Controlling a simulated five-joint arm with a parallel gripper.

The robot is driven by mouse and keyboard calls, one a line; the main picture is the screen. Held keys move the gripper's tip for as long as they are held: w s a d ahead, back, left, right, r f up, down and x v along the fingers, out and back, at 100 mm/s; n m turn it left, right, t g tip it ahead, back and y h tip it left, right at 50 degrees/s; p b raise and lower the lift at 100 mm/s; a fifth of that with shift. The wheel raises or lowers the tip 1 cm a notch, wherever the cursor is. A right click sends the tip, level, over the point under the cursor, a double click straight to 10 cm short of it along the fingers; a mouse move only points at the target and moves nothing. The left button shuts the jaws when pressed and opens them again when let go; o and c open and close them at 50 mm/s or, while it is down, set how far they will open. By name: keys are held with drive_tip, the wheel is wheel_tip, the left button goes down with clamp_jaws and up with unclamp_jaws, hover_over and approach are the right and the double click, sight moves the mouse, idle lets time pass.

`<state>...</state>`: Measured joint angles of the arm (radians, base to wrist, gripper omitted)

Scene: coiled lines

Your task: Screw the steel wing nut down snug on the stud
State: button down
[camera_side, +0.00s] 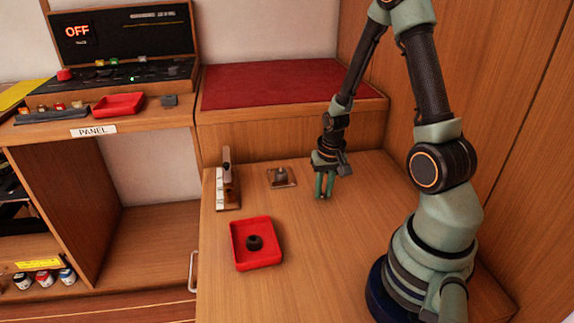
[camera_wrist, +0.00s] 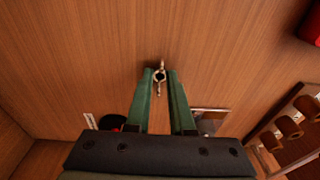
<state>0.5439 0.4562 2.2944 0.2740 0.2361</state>
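My gripper (camera_side: 325,194) points down just above the wooden tabletop, its two green fingers apart. In the wrist view, a small steel wing nut (camera_wrist: 159,77) shows between the fingertips of my gripper (camera_wrist: 161,74), with a narrow gap on each side. I cannot tell whether it touches the table. In the side view the nut is too small to make out. The stud plate (camera_side: 271,181), a small square with a grey stud (camera_side: 281,174) in its middle, lies left of my gripper. In the wrist view the plate (camera_wrist: 209,113) is partly hidden behind the right finger.
A red tray (camera_side: 238,262) holding a dark round part (camera_side: 254,242) lies at front left. An upright wooden rack (camera_side: 228,188) stands left of the stud plate. A raised red-topped step (camera_side: 285,85) closes off the back. The front middle of the tabletop is clear.

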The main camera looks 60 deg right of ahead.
drive_tip(key=shift+r, duration=0.5)
idle(0.4)
drive_tip(key=shift+r, duration=1)
wheel_tip(320, 180, up, 7)
hover_over(282, 168)
drive_tip(key=shift+w+a+r, duration=0.1)
drive_tip(key=shift+f, duration=2.9)
drive_tip(key=shift+f, duration=0.6)
